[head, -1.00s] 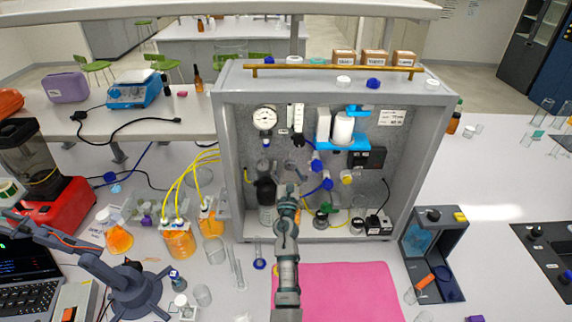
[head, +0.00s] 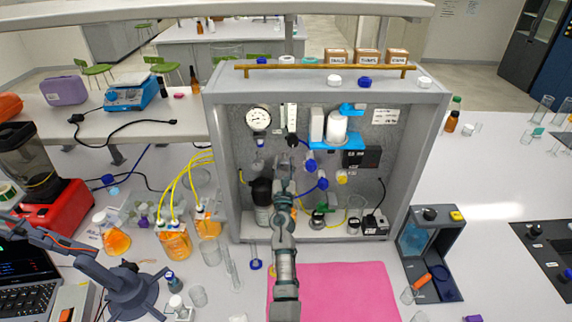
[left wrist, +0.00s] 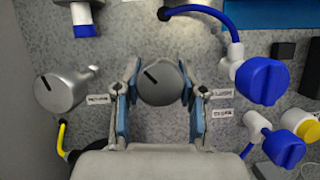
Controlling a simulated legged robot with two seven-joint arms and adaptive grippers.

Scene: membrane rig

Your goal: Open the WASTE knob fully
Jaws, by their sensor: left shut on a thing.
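A round dark grey knob with a black pointer line (left wrist: 160,84) sits on the speckled panel (left wrist: 130,30) in the left wrist view. The line slants from upper left to lower right. My left gripper (left wrist: 160,97) has a blue-padded finger on each side of this knob and is shut on it. Small labels (left wrist: 222,93) beside the knob are too blurred to read, so I cannot tell which is WASTE. My right gripper is not in view.
A silver knob (left wrist: 62,90) is left of the gripper. A blue valve (left wrist: 262,80) with a blue tube is close on the right. A pressure gauge (head: 258,118) and a blue bracket (head: 340,143) are on the panel. A pink mat (head: 335,292) lies in front.

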